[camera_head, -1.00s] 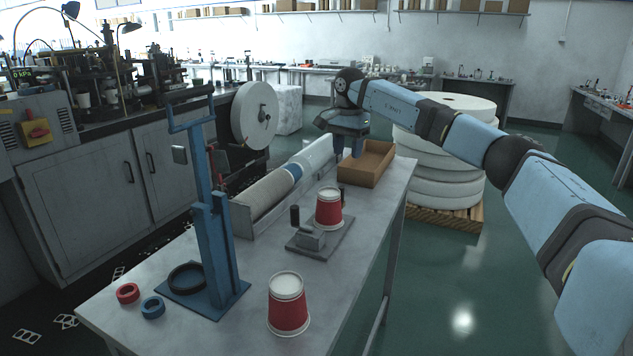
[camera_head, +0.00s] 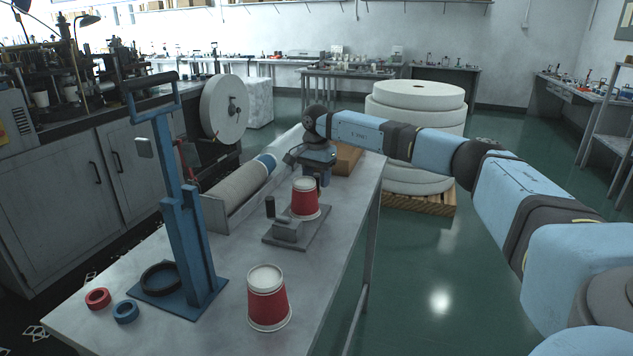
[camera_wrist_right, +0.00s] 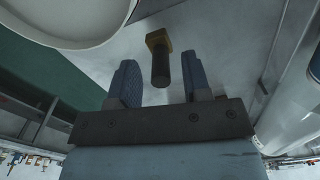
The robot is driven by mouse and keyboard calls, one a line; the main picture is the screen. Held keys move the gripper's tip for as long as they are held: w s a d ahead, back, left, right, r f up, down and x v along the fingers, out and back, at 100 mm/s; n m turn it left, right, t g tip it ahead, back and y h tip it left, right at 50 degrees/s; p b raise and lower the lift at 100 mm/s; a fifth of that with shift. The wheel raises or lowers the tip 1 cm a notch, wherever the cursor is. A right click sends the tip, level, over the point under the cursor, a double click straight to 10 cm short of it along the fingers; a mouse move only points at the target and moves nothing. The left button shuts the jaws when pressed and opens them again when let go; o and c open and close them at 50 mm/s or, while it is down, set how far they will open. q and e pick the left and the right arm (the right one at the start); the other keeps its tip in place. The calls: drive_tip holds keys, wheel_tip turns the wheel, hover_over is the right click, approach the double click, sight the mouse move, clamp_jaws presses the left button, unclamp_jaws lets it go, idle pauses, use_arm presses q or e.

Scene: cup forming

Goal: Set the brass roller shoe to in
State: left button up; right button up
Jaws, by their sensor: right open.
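In the right wrist view, a brass-coloured block (camera_wrist_right: 157,37), seemingly the roller shoe, carries a dark cylindrical knob (camera_wrist_right: 161,68). My right gripper (camera_wrist_right: 158,82) is open, with one finger on each side of the knob and a gap visible on both sides. In the head view my right gripper (camera_head: 318,176) points down just behind a red cup (camera_head: 304,201) on a grey fixture (camera_head: 291,236). The brass shoe cannot be made out there. The fixture has an upright dark post (camera_head: 270,206) at its left. My left gripper is not in view.
A second red cup (camera_head: 267,302) stands at the table's (camera_head: 213,330) near edge. A long roll (camera_head: 237,187) and a cardboard box (camera_head: 348,160) lie behind.

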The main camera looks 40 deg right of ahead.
drive_tip(key=shift+f, duration=0.4)
drive_tip(key=shift+c, duration=0.3)
clamp_jaws()
drive_tip(key=shift+s+a+r+p, duration=0.1)
drive_tip(key=shift+s+a+p, duration=0.3)
drive_tip(key=shift+a, duration=0.25)
drive_tip(key=shift+s+a+p, duration=0.25)
drive_tip(key=shift+a+p, duration=0.25)
drive_tip(key=shift+a, duration=0.15)
drive_tip(key=shift+f, duration=0.2)
drive_tip(key=shift+o, duration=0.3)
unclamp_jaws()
drive_tip(key=shift+a+r, duration=0.1)
